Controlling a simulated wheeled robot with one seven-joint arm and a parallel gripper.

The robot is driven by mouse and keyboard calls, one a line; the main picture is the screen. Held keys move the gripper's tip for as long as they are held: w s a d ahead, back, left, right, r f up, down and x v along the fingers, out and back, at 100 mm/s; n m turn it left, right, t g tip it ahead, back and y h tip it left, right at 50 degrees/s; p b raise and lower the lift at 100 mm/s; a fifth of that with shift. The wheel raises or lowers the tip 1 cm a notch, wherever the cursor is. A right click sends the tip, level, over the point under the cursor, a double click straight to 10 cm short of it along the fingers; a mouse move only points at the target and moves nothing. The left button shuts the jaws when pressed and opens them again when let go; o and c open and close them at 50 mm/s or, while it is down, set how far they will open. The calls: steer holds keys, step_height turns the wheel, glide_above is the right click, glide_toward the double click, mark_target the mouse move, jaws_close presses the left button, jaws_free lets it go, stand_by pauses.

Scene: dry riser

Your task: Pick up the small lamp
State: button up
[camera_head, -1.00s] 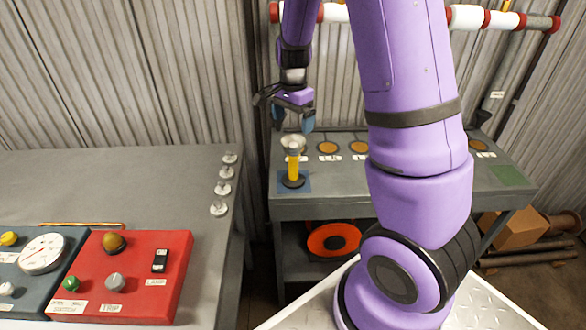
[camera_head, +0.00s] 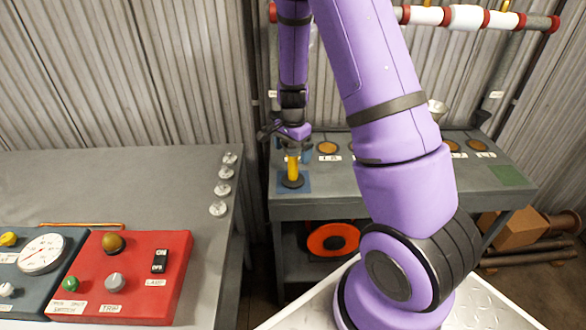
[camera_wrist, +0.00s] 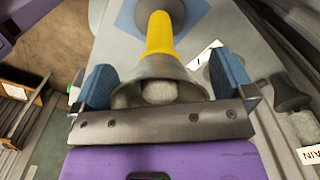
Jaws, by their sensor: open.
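The small lamp (camera_head: 293,169) stands upright on a blue square (camera_head: 306,184) at the left end of the back bench. It has a yellow stem, a dark round base and a grey flared head. In the wrist view the lamp's yellow stem (camera_wrist: 160,36) and flared head lie between my two blue fingers. My gripper (camera_head: 293,146) is open above and around the lamp's head, and it also shows in the wrist view (camera_wrist: 163,80). There is a visible gap at the right finger; contact at the left is unclear.
The back bench (camera_head: 335,186) carries several orange-brown discs (camera_head: 327,148) with labels and a green square (camera_head: 508,176). A red-and-white pipe (camera_head: 465,17) runs above it. A grey table (camera_head: 110,185) with a red control box (camera_head: 125,278) stands at left.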

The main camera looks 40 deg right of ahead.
steer(key=shift+f, duration=0.3)
steer(key=shift+c, duration=0.5)
steer(key=c, duration=1.7)
steer(key=shift+r, duration=0.1)
